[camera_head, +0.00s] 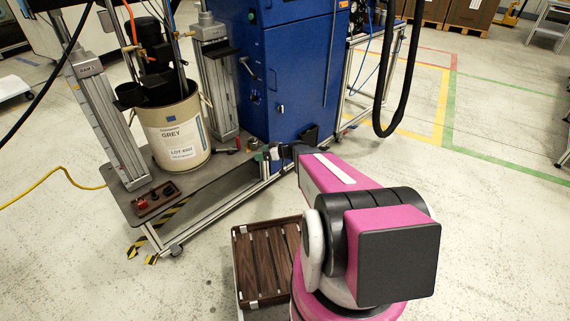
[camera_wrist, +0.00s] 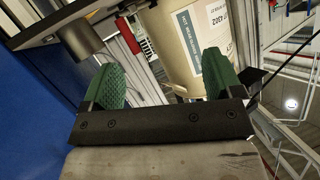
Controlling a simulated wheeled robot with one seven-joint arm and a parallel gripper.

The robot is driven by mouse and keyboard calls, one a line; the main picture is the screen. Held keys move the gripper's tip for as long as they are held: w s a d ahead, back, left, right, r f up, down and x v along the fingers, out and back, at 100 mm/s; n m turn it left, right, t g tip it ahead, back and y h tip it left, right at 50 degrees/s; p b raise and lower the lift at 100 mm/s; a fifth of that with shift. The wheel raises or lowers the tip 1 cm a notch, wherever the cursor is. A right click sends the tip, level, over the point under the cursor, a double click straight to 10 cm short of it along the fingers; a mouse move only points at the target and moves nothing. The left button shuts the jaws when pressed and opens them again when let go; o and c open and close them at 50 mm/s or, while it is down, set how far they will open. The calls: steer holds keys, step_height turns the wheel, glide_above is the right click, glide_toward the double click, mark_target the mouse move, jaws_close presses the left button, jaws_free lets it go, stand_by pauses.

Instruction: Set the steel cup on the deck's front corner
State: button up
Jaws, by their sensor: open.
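A small metallic cup-like object, which seems to be the steel cup (camera_head: 252,144), stands near the right end of the grey deck (camera_head: 208,181) in the head view. A grey metal cylinder (camera_wrist: 82,38) at the upper left of the wrist view looks like the same cup. My gripper (camera_head: 267,155) is beside the deck's right end, close to the cup. In the wrist view its green fingers (camera_wrist: 160,88) are apart with nothing between them, and the cylinder lies outside them, beyond the left finger. My arm partly hides the area right of the gripper.
A cream drum (camera_head: 178,130) stands on the deck between metal columns. A tall blue cabinet (camera_head: 290,75) rises behind my gripper. A brown plate with red parts (camera_head: 155,198) sits at the deck's near left corner. A slatted brown tray (camera_head: 240,270) is near my base.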

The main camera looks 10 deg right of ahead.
steer(key=s+r+m+g+h, duration=0.2)
steer(key=s+g+h, duration=0.1)
steer(key=s, duration=0.4)
steer(key=s+r+m+g+h, duration=0.2)
steer(key=s+r+g+h, duration=0.1)
steer(key=s, duration=0.4)
steer(key=s+d+r+m+h, duration=0.5)
steer(key=s+d+h, duration=0.1)
steer(key=s, duration=0.1)
steer(key=shift+d+m+g+h, duration=0.25)
steer(key=shift+m+g+h, duration=0.05)
steer(key=shift+h, duration=0.1)
steer(key=shift+s, duration=0.1)
